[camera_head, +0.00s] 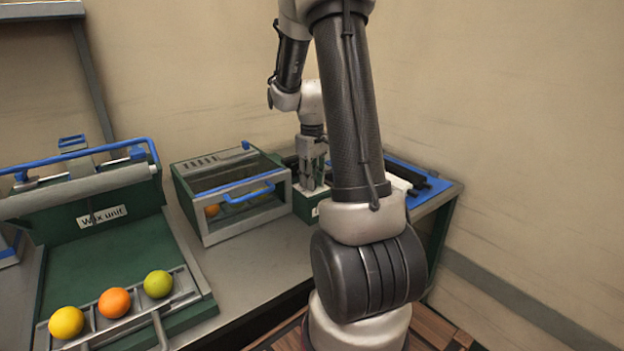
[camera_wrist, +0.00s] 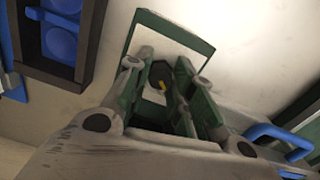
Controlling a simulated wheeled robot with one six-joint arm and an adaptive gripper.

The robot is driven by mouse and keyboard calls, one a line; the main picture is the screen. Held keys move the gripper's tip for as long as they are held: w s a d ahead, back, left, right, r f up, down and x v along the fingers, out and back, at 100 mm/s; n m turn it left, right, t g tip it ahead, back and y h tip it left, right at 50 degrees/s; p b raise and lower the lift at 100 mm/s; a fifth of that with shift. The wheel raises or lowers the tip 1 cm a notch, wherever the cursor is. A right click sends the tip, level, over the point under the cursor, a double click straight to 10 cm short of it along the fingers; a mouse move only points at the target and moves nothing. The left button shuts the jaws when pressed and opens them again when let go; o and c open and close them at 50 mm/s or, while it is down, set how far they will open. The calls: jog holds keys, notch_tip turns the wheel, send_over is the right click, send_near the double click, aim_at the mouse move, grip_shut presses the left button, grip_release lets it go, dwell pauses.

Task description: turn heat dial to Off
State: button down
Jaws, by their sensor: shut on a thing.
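The heat dial (camera_wrist: 161,74) is a small dark knob with a yellow mark, seen in the wrist view. It stands on the pale top of a small green control box (camera_head: 308,207), right of the glass-fronted box. My gripper (camera_head: 312,184) points down onto this box. In the wrist view my gripper's fingers (camera_wrist: 160,66) stand on either side of the dial, shut on it. The dial is hidden by the fingers in the head view, and I cannot read its setting.
The glass-fronted box (camera_head: 230,190) with a blue handle stands close left, with fruit inside. The wax unit (camera_head: 100,215) stands further left, its front rack holding a yellow, an orange and a green fruit. A blue tray (camera_head: 425,190) lies to the right, near the wall.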

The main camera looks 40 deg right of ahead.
jog(key=n, duration=0.3)
jog(key=shift+n, duration=2.1)
jog(key=c, duration=1.2)
grip_release()
notch_tip(320, 180, up, 12)
jog(key=shift+r, duration=0.1)
